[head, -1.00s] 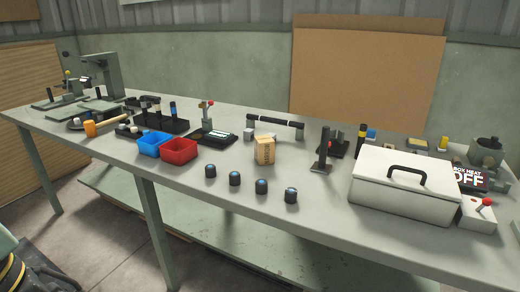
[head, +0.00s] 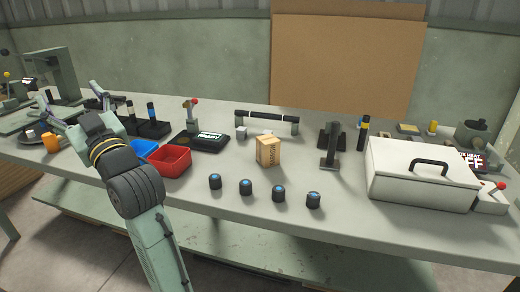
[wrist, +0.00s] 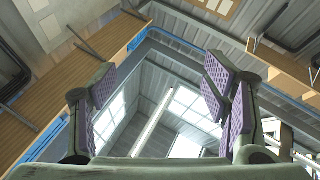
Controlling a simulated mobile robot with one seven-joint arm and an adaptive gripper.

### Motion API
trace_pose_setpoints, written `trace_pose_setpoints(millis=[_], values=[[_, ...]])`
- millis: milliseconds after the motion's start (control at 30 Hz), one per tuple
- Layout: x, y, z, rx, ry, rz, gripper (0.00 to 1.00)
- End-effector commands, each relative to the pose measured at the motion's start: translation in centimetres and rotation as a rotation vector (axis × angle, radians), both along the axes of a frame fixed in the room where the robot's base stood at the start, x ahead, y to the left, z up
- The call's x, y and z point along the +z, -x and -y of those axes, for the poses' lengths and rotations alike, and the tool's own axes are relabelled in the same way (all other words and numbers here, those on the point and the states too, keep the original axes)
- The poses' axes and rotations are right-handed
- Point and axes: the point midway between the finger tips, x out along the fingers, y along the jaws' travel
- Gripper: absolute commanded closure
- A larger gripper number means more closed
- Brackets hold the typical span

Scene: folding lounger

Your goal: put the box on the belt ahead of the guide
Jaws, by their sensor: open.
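A small cardboard box (head: 268,151) stands upright on the grey workbench (head: 330,240), near the middle of the head view. Nothing touches it. My gripper (head: 78,112) is at the left of the head view, raised over the left part of the bench and well apart from the box. Its fingers are spread and empty. The wrist view shows both padded fingers (wrist: 160,88) apart, with walls, windows and roof beyond them and no box. A black bar on grey end posts (head: 267,117) stands behind the box. I cannot make out a belt or a guide for certain.
Several dark round knobs (head: 246,187) line the bench in front of the box. A red bin (head: 169,161) and a blue bin (head: 143,149) sit to its left. A black upright post (head: 331,149) and a white lidded case (head: 420,182) stand to its right.

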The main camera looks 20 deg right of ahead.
Motion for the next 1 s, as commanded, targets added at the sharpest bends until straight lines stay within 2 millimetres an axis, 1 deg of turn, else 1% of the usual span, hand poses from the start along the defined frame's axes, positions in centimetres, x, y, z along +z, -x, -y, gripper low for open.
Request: trace_pose_setpoints(millis=[33,67,100,167,200,267,300,400,500,600,667,900,1000], values=[[-1.9,-3.8,6.0,-0.092,0.035,-0.093,0.31],[-3.2,-5.4,9.1,-0.132,0.056,-0.150,0.31],[-5.0,-7.2,13.5,-0.181,0.079,-0.228,0.31],[-7.7,-8.7,20.1,-0.243,0.104,-0.340,0.31],[-9.5,-9.1,24.3,-0.275,0.114,-0.410,0.31],[-11.9,-8.9,30.2,-0.311,0.121,-0.507,0.31],[-13.3,-8.4,33.6,-0.327,0.122,-0.563,0.31],[-16.2,-6.3,40.2,-0.348,0.118,-0.674,0.31],[-18.0,-4.4,44.1,-0.350,0.111,-0.741,0.31],[-18.9,-3.7,45.8,-0.345,0.108,-0.773,0.31],[-19.2,-4.1,46.0,-0.343,0.106,-0.781,0.31],[-20.3,-7.5,45.3,-0.343,0.107,-0.782,0.31],[-20.7,-8.2,45.2,-0.345,0.107,-0.781,0.31]])
